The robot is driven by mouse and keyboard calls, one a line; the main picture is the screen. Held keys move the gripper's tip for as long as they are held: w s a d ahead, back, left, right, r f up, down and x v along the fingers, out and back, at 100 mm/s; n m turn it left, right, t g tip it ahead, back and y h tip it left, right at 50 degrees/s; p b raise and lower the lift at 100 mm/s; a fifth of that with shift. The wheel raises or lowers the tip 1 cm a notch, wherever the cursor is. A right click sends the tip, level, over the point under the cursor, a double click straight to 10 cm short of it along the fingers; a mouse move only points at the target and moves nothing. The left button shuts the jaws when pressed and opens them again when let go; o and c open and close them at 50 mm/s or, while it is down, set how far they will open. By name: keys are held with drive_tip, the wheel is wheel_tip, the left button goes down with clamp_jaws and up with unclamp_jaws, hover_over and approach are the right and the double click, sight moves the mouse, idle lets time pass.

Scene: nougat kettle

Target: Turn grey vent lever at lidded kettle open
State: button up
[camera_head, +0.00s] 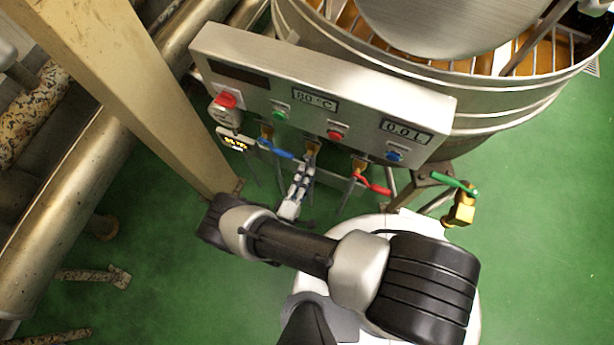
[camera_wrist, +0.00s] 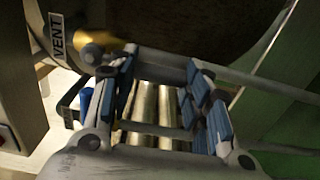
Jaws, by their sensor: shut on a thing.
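The lidded kettle (camera_head: 500,105) stands at the top right of the head view, with a steel control panel (camera_head: 350,90) on its front. The vent valve (camera_head: 312,148) is brass and sits under the panel; in the wrist view its brass body (camera_wrist: 88,40) is beside a "VENT" label (camera_wrist: 57,38). My gripper (camera_head: 308,164) is at this valve, below the panel. In the wrist view its fingers (camera_wrist: 160,68) are shut on the grey lever (camera_wrist: 158,66), which spans between the blue-padded fingertips. In the head view the fingers mostly hide the lever.
A blue lever (camera_head: 276,150) is close on the left, a red lever (camera_head: 372,184) on the right, and a green lever (camera_head: 455,182) sits on a brass valve farther right. A beige post (camera_head: 140,90) and pipes stand left. The green floor is clear at right.

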drive_tip(key=shift+a, duration=0.2)
idle(0.4)
drive_tip(key=o, duration=1.5)
drive_tip(key=v, duration=1.2)
